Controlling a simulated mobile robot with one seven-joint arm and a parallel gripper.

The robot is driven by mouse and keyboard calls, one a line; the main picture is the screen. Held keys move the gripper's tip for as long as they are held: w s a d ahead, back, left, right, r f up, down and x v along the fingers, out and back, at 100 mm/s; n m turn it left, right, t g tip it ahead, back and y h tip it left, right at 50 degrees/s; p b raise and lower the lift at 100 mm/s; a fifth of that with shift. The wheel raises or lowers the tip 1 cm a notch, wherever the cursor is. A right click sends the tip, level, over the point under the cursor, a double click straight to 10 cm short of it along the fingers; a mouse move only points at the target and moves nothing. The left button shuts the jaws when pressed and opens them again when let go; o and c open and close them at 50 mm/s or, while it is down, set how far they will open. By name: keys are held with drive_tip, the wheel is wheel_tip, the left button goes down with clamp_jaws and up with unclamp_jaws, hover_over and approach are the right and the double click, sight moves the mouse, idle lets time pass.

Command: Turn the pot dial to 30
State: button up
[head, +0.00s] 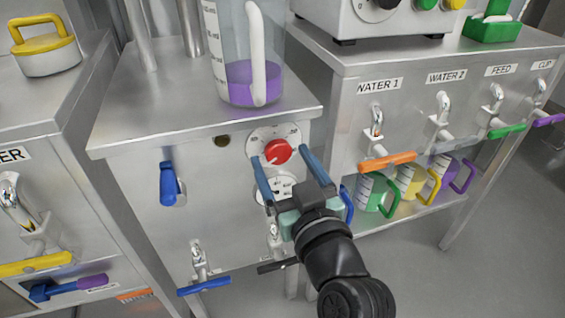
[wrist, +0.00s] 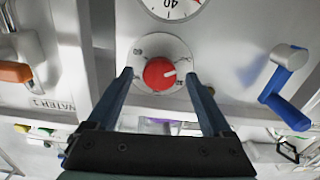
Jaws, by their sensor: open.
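The pot dial is a red round knob (head: 278,152) on a white scale plate (head: 256,139), on the front of the middle steel cabinet. It also shows in the wrist view as a red knob (wrist: 160,74). Its white mark points to the lower left in the head view, and to the right and slightly up in the wrist view. The scale numbers are too small to read surely. My gripper (head: 279,154) is open, with its blue fingers on either side of the knob; a gap shows on both sides in the wrist view (wrist: 159,73).
A white gauge (head: 283,188) sits just below the dial, partly behind my gripper. A blue lever handle (head: 169,184) sticks out left of it. A clear jug with purple liquid (head: 252,84) stands on the cabinet top. An orange tap handle (head: 387,161) juts out at right.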

drive_tip(key=shift+w+a, duration=0.1)
drive_tip(key=shift+w, duration=0.3)
clamp_jaws()
drive_tip(key=shift+r, duration=0.1)
